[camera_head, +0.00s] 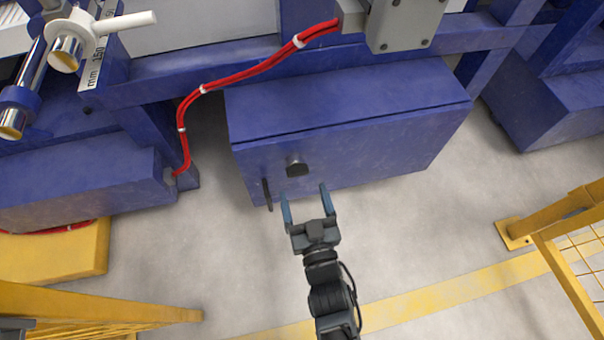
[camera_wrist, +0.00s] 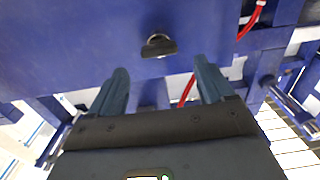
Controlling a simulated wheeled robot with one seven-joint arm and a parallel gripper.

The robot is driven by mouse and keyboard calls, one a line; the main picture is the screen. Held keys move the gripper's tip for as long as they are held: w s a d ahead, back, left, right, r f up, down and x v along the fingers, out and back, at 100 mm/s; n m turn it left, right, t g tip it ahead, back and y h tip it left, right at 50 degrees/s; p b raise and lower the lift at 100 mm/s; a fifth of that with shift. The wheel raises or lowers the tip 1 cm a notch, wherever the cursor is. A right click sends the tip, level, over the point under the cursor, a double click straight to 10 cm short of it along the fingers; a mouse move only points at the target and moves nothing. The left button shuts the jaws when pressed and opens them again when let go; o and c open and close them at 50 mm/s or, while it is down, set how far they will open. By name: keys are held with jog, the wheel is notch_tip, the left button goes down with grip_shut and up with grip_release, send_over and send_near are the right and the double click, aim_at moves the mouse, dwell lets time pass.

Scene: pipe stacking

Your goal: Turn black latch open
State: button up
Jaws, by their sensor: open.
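The black latch (camera_head: 297,167) is a small dark knob on the front face of a blue cabinet (camera_head: 350,105) in the head view. In the wrist view the latch (camera_wrist: 159,46) sits upper middle, beyond the fingertips and between their lines. My gripper (camera_head: 305,192) is open and empty, with its two blue-grey fingers pointing at the cabinet front, just below the latch. In the wrist view my gripper (camera_wrist: 160,78) shows a wide gap between its fingers. The fingers appear apart from the latch. A dark vertical handle (camera_head: 267,195) is on the cabinet's left front edge.
A red cable (camera_head: 240,78) runs above and left of the cabinet. Another blue box (camera_head: 85,185) stands at left. Yellow fencing stands at lower left (camera_head: 100,305) and right (camera_head: 565,225). The grey floor (camera_head: 420,230) before the cabinet is clear.

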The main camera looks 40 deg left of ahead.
aim_at(299, 175)
jog(key=b+x, duration=0.2)
jog(key=x, duration=0.4)
jog(key=shift+w+a+b, duration=0.35)
jog(key=shift+w+a, duration=0.05)
jog(key=shift+w, duration=0.05)
jog(key=shift+c, duration=0.4)
jog(key=c, duration=0.9)
